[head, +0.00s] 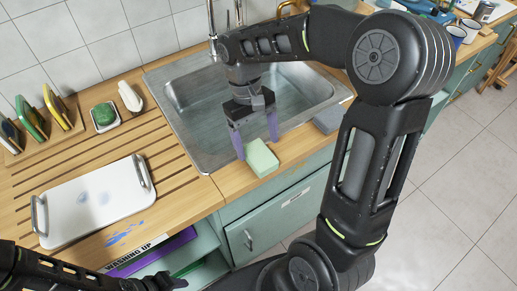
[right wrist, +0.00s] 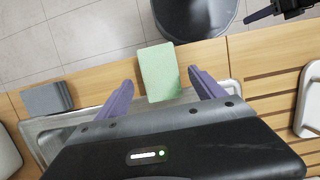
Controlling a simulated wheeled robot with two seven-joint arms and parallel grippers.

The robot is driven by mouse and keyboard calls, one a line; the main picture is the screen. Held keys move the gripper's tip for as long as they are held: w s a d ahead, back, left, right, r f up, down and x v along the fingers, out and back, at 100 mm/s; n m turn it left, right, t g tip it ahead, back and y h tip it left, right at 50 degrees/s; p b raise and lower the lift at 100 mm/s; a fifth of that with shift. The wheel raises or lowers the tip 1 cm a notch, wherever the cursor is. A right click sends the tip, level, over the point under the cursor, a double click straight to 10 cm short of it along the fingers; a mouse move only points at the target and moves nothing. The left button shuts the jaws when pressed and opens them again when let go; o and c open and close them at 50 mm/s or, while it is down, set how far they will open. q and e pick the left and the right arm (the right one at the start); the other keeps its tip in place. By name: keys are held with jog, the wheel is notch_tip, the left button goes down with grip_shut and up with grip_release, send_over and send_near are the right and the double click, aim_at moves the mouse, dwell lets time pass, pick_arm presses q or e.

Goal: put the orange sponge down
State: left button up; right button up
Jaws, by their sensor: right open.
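No clearly orange sponge shows. A pale green sponge (head: 262,158) lies on the wooden counter strip at the sink's front edge. My right gripper (head: 255,143) is open above it, with purple fingers apart. In the right wrist view the pale green sponge (right wrist: 159,72) shows beyond and between the open fingertips (right wrist: 160,80), with gaps on both sides. Whether it touches the counter all over is hard to tell. My left arm shows at the lower left of the head view; its gripper (head: 168,283) is dark, and its jaws are unclear.
The steel sink (head: 185,120) lies behind the sponge, with a grey block (head: 328,119) at its right. The counter's front edge drops to cabinets (head: 275,215).

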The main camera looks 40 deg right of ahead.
aim_at(254, 148)
jog(key=v, duration=0.4)
jog(key=shift+r+p, duration=0.25)
jog(key=shift+p, duration=0.05)
jog(key=p+v, duration=0.4)
jog(key=shift+w+r+p, duration=0.1)
jog(key=shift+r+p, duration=0.2)
jog(key=shift+p, duration=0.1)
jog(key=shift+f, duration=0.1)
